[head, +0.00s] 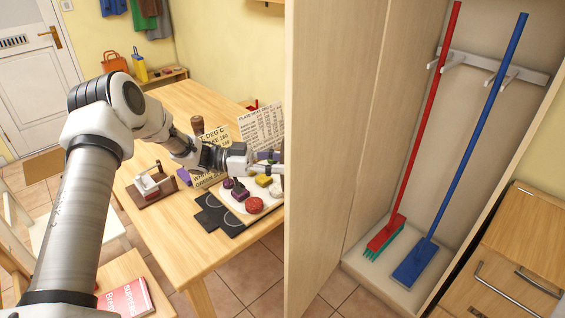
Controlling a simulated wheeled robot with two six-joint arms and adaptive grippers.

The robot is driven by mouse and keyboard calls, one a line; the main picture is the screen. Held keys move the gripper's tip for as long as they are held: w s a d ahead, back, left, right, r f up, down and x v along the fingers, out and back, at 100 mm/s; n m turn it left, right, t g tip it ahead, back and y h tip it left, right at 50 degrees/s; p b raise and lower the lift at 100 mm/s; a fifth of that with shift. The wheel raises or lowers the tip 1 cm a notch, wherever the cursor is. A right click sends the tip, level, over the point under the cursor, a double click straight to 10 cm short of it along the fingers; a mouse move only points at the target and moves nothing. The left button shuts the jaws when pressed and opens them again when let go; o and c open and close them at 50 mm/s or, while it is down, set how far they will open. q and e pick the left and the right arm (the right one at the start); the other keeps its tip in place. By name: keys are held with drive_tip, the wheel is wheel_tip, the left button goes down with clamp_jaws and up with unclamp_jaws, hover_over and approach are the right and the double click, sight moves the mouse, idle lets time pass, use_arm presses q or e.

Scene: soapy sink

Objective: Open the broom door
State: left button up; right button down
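The broom door (335,130) is a tall light-wood panel standing swung open at the left of the broom cupboard. The cupboard interior (415,90) is exposed. My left gripper (268,168) is at the door's near left edge, over the table side. Its tips are partly hidden by the door, so I cannot tell whether it touches the door or is open. My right gripper is out of view.
A wooden table (190,100) lies under my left arm, with a tray of coloured pieces (228,205), printed cards (262,127) and a dark mat (215,214). A drawer cabinet (520,250) stands right of the cupboard. Tiled floor (245,270) shows in front of the door.

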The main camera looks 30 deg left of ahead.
use_arm(q)
drive_tip(key=v, duration=1.1)
drive_tip(key=shift+s+a, duration=0.1)
